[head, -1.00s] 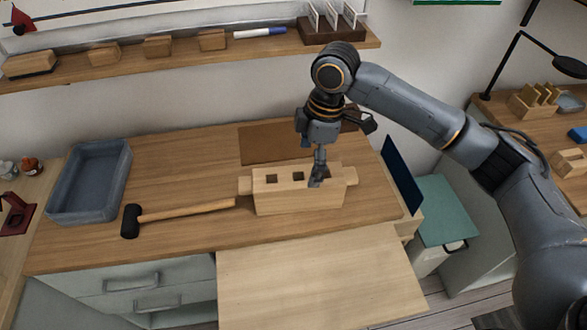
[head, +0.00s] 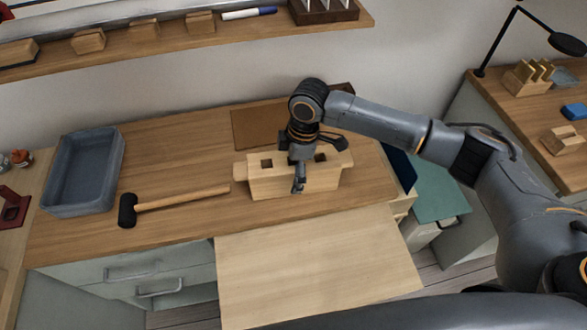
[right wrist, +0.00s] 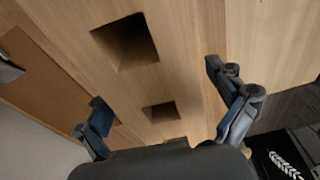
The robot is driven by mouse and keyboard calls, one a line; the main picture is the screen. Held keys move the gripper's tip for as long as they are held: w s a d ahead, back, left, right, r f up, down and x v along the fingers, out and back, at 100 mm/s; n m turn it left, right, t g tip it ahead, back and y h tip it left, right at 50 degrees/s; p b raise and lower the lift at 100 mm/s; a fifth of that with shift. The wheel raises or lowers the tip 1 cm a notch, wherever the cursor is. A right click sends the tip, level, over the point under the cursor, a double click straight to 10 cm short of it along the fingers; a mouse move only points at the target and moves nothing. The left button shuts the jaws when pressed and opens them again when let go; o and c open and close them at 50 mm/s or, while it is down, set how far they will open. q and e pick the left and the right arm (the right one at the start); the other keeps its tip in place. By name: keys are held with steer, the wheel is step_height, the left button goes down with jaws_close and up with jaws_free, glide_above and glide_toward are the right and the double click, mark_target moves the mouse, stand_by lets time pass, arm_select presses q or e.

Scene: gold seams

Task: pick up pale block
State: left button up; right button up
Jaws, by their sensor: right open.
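The pale block (head: 268,186) is a light wooden block with square holes in its top and a stub at each end. It lies on the wooden bench top. My right gripper (head: 299,184) points down over its middle, with a finger showing before the front face. In the right wrist view the open fingers (right wrist: 160,92) lie on either side of the block's top (right wrist: 138,88), where two square holes show. Contact cannot be told. The far finger is hidden in the head view. My left gripper is not in view.
A mallet (head: 180,199) lies left of the block, and a grey-blue tray (head: 62,203) stands farther left. A brown mat (head: 250,128) lies behind the block. A pale board (head: 310,262) juts out in front. A shelf (head: 180,50) runs above the bench.

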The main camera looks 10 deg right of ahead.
steer(key=shift+a+f, duration=0.25)
steer(key=shift+f, duration=1.05)
steer(key=shift+s, duration=0.2)
steer(key=c, duration=1.7)
